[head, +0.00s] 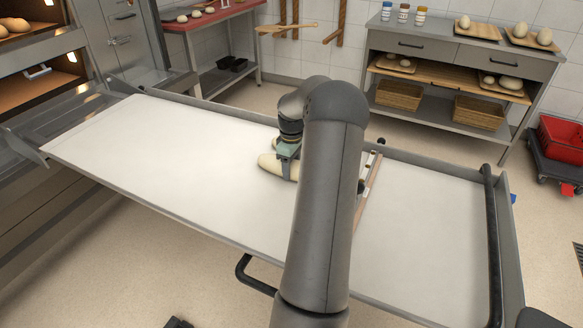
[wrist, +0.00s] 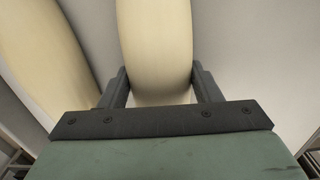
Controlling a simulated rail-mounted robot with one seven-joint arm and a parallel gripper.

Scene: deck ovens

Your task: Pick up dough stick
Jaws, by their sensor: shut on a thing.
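A pale, long dough stick (wrist: 154,45) lies between the two fingers of my gripper (wrist: 162,88) in the wrist view, with a finger against each side. In the head view my gripper (head: 287,160) points down over the white loader surface (head: 150,165), shut around pale dough (head: 270,164). I cannot tell whether the held stick touches the surface. A second dough stick (wrist: 42,60) lies to the left of it in the wrist view, apart from the fingers. My arm hides part of the dough in the head view.
A thin wooden strip with metal fittings (head: 367,192) lies across the loader, just right of my arm. A raised dark handle bar (head: 493,235) stands at the loader's right end. Open ovens (head: 38,75) are at the left. The loader's left part is clear.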

